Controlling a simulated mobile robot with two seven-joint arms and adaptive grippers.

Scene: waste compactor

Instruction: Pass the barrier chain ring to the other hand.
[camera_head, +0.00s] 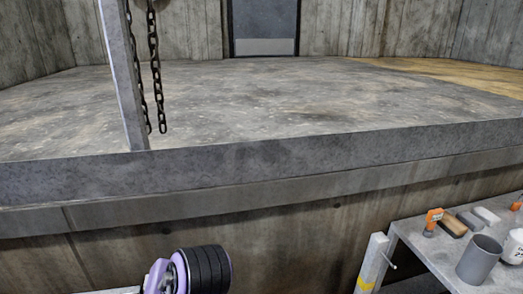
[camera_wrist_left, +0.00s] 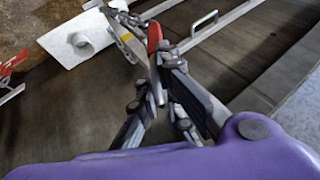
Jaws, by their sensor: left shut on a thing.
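In the left wrist view, my left gripper (camera_wrist_left: 158,75) is shut on a narrow piece (camera_wrist_left: 154,38) with a red upper end and a grey lower part. I cannot tell its full shape or whether it is the barrier chain ring, as the dark fingers cover part of it. The head view does not show the left gripper's fingers. My right gripper cannot be made out in either view.
A dark chain (camera_head: 156,80) hangs beside a grey post (camera_head: 122,75) on a raised concrete platform (camera_head: 300,158). At right, a grey table (camera_head: 437,246) bears a grey cup (camera_head: 478,262) and several small items. The left wrist view shows a white plate (camera_wrist_left: 62,42).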

